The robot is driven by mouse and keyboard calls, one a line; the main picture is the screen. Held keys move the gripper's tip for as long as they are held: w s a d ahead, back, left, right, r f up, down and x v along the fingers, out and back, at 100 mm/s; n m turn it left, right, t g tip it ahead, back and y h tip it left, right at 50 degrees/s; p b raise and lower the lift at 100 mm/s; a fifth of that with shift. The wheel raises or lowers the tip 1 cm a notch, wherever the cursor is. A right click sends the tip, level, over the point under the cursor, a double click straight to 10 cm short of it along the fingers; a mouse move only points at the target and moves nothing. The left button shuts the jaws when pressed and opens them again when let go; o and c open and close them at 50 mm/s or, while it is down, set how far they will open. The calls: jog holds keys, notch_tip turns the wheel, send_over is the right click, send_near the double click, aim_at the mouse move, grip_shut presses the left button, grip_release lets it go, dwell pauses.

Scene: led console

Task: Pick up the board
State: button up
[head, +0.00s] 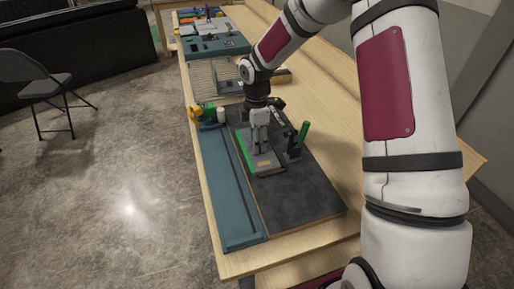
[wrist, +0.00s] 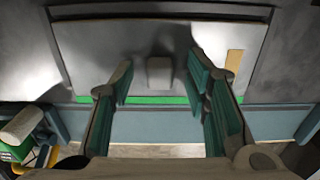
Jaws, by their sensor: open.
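The board looks like a flat grey plate (head: 267,160) with a green strip along its left edge and a small tan label. It lies on a larger dark panel (head: 310,200). In the wrist view the board (wrist: 90,60) fills the upper middle, with the green strip along its near edge. A grey upright block (wrist: 160,72) stands at its middle. My gripper (head: 260,128) is over the board, pointing down. In the wrist view my gripper (wrist: 160,78) is open, one finger on each side of the block, with gaps visible. Whether the fingertips touch the board cannot be told.
A green upright handle (head: 302,134) on a dark base stands close to the right of my gripper. A teal strip (head: 228,190) runs along the table's left side, with yellow and green parts (head: 204,113) at its far end. A wire rack (head: 205,78) lies beyond.

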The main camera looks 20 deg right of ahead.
jog(key=shift+c, duration=0.5)
grip_shut()
